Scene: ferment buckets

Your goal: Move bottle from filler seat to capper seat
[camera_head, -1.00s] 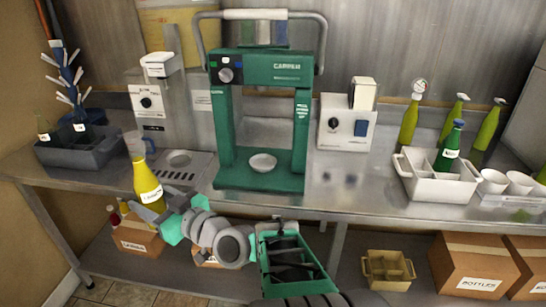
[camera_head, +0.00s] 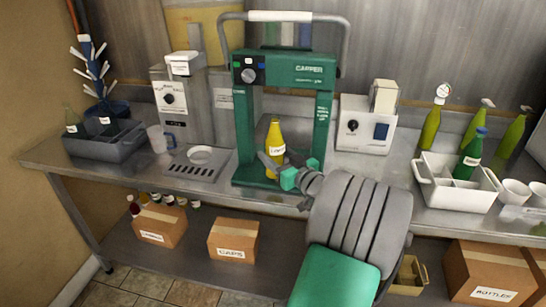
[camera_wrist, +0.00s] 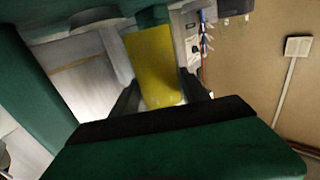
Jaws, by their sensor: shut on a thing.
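A yellow bottle (camera_head: 275,140) with a white label stands upright, or nearly so, inside the frame of the green capper (camera_head: 240,130). It hides the capper's white round seat, so I cannot tell whether its base touches it. My gripper (camera_head: 275,168) is shut on the bottle's lower part, reaching in from the front right. In the wrist view the yellow bottle (camera_wrist: 155,65) is between the two dark fingers (camera_wrist: 160,98). The filler (camera_head: 172,100) stands left of the capper, and its round seat (camera_head: 200,155) is empty.
A clear jug (camera_head: 158,138) and a grey crate (camera_head: 105,145) stand left of the filler. A white machine (camera_head: 365,125) is right of the capper. A white crate (camera_head: 450,190) with a green bottle (camera_head: 470,155) and cups (camera_head: 515,190) are farther right.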

